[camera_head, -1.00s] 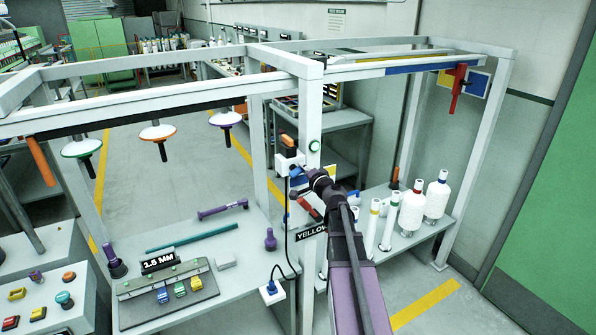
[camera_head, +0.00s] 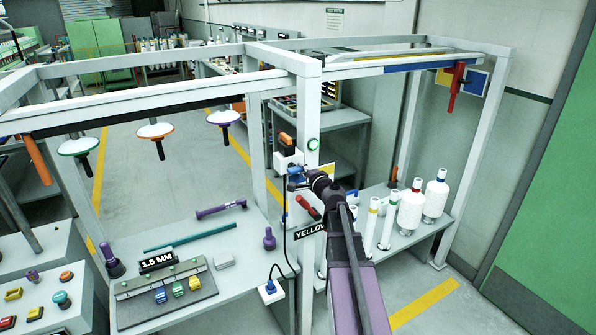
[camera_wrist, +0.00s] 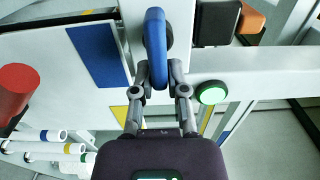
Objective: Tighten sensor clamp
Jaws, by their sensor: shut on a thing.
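The sensor clamp appears as a white block (camera_head: 288,160) on the middle upright of the frame, with an orange-topped black sensor (camera_head: 287,141) above it. A blue lever handle (camera_head: 295,172) sticks out at the block's lower side. My gripper (camera_head: 303,178) is at this handle. In the wrist view the blue handle (camera_wrist: 154,45) stands between the fingers of my gripper (camera_wrist: 157,75), which are shut on it. The orange and black sensor (camera_wrist: 252,20) shows at the upper right there. The handle's pivot is partly hidden behind the handle.
A lit green button (camera_head: 313,144) sits on the upright, right of the clamp. A red handle (camera_head: 308,207) and a YELLOW label (camera_head: 311,231) are below. A black cable (camera_head: 285,225) hangs from the block to a socket. Bobbins (camera_head: 411,207) stand on the right shelf.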

